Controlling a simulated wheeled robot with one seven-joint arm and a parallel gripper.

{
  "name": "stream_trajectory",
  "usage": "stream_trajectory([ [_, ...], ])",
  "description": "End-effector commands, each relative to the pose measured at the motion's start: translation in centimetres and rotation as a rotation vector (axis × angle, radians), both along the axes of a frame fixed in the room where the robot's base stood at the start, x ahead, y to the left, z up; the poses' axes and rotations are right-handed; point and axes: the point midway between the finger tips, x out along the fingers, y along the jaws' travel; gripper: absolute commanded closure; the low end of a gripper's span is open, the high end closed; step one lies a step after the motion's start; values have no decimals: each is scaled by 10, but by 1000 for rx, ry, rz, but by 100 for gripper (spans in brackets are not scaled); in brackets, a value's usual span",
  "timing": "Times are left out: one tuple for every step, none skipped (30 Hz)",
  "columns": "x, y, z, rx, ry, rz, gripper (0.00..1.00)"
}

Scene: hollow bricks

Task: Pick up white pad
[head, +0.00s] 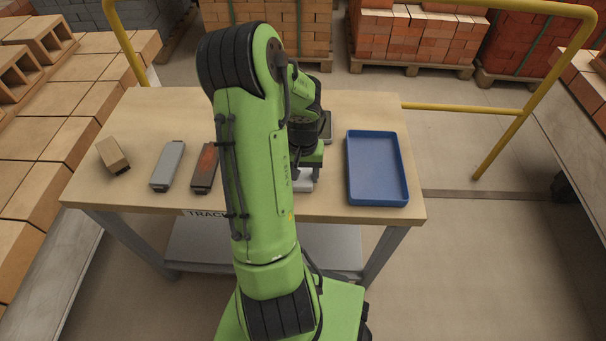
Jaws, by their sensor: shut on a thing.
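The white pad (302,186) is on or just above the near middle of the wooden table (325,205), partly hidden by my green arm. My gripper (304,175) points down at it from above and is shut on it. The fingertips are small and mostly hidden behind my arm, and I cannot tell whether the pad still touches the table.
A blue tray (403,170), empty, stands right of my gripper. To the left lie a dark pad with a reddish top (205,168), a grey pad (168,164) and a tan block (112,153). A yellow rail (490,150) stands at the right.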

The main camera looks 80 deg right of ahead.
Motion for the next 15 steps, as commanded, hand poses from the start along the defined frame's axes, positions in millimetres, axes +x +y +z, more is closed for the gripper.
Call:
stream_trajectory([
  [0,0,0,0,0,0,71],
  [0,0,0,0,0,0,71],
  [0,0,0,0,0,0,71],
  [0,0,0,0,0,0,71],
  [0,0,1,-1,0,0,71],
  [0,0,2,-1,0,0,71],
  [0,-1,5,-3,-1,0,72],
  [0,-1,10,-4,-1,0,72],
  [0,-1,18,-4,-2,0,72],
  [0,-1,25,-5,-2,0,72],
  [0,-1,33,-5,-2,0,72],
  [0,-1,44,-6,-2,0,72],
  [0,-1,53,-6,-3,0,72],
  [0,-1,61,-5,-3,0,72],
  [1,-1,71,-6,-2,1,72],
])
